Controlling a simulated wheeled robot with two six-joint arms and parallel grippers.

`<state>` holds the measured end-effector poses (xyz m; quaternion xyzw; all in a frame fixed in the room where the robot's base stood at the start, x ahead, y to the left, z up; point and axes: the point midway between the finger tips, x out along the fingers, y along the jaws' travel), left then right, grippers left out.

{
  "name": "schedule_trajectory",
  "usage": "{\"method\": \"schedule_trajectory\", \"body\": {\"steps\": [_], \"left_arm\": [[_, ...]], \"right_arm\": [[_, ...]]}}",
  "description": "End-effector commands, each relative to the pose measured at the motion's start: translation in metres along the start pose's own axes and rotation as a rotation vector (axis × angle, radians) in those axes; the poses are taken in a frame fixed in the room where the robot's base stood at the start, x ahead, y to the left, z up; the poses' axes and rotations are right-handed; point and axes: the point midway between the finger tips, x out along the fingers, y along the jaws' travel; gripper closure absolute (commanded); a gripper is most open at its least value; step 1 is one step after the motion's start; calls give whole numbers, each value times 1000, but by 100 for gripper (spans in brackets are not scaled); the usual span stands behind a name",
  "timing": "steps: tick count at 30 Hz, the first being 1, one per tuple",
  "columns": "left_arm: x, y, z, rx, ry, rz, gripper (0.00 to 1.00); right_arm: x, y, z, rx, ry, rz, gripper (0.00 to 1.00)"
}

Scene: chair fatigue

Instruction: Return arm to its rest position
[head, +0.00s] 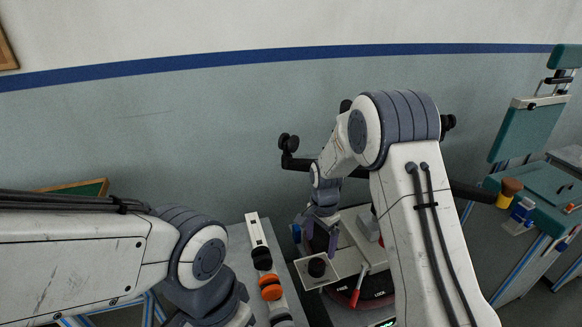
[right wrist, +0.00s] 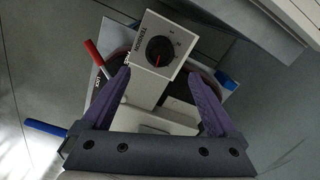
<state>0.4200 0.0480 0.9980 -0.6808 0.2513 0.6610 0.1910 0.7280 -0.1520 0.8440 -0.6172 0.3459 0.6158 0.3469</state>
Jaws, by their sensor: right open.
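My right arm (head: 420,190) reaches over a machine from the right. Its right gripper (head: 322,235) points down in the head view, just behind a pale box with a black knob (head: 317,267). In the right wrist view the right gripper (right wrist: 158,78) is open, its two purple fingers wide apart with nothing held. The black knob (right wrist: 159,50), with a red mark and the label TENSION, shows beyond and between the fingertips, apart from both. My left arm (head: 90,250) comes in from the left; its gripper is out of view.
A red lever (head: 357,290) and a blue handle (head: 297,233) stick out close to the right gripper.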

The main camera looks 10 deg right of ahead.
Motion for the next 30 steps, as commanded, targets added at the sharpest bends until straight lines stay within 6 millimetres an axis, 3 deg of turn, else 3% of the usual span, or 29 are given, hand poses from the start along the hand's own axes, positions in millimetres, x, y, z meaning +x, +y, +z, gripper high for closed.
{"method": "schedule_trajectory", "body": {"steps": [9,15,18,30], "left_arm": [[-3,0,0,0,0,0,7],[-4,0,0,0,0,0,7],[-5,0,0,0,0,0,7],[-4,0,0,0,0,0,7]], "right_arm": [[59,2,1,-1,-3,6,6],[88,1,1,-2,-2,4,6],[96,1,1,-4,-1,3,6],[94,0,1,-49,-1,2,6]]}}
